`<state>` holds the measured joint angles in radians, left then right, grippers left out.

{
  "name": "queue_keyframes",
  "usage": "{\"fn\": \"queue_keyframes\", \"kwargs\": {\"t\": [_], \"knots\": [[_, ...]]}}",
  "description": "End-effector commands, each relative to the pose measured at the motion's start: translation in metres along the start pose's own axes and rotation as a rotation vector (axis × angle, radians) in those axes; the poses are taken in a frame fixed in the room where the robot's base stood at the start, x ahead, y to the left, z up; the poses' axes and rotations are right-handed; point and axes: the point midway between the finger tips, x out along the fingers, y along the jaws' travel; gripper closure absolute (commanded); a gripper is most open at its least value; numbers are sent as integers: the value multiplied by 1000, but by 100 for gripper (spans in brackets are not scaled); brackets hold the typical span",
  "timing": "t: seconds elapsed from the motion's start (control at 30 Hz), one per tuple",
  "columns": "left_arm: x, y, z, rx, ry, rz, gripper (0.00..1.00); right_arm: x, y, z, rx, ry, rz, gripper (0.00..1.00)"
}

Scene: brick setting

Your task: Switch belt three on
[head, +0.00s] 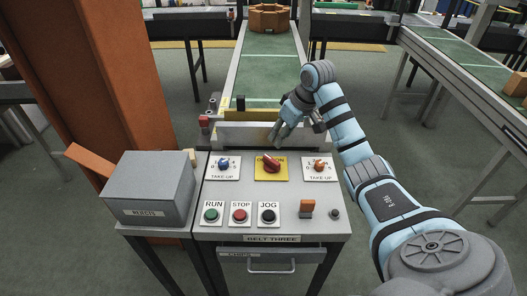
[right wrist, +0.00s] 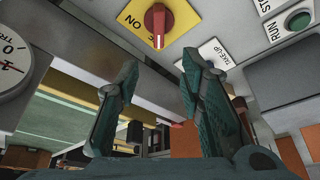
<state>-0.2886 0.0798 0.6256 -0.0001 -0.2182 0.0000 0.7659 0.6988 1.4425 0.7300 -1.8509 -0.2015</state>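The grey control panel (head: 225,228) labelled BELT THREE stands in front in the head view. A red rotary switch (head: 271,164) sits on a yellow plate at its back middle. In the right wrist view, the red switch (right wrist: 158,25) has its white-marked end toward the bottom of the picture, with ON lettering on the plate to its left. My right gripper (head: 279,134) is just behind the switch, over the panel's back edge. In the right wrist view, its fingers (right wrist: 160,67) are apart, empty, and not touching the switch. My left gripper is not in view.
Green RUN (head: 211,215), red STOP (head: 240,215) and black JOG (head: 268,215) buttons line the front. Blue (head: 224,163) and orange (head: 319,165) take-up knobs flank the switch. A grey box (head: 150,190) stands left. A conveyor (head: 267,70) carrying a brown box (head: 270,17) lies behind.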

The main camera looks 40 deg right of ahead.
Motion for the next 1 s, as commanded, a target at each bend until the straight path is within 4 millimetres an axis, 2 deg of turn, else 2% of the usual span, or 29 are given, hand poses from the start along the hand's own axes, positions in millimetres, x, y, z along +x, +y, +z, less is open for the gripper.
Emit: {"fn": "queue_keyframes", "kwargs": {"t": [0.17,0.3,0.5,0.67,0.9,1.0], "knots": [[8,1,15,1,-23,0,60,38,4,6,11,-4,1,65],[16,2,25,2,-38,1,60,81,5,8,13,-5,3,65],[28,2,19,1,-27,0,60,126,4,6,11,-3,4,65],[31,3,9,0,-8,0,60,137,5,5,8,-2,6,65],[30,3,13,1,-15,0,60,138,4,4,6,-2,6,65],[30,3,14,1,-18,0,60,138,4,4,6,-2,5,81]]}}
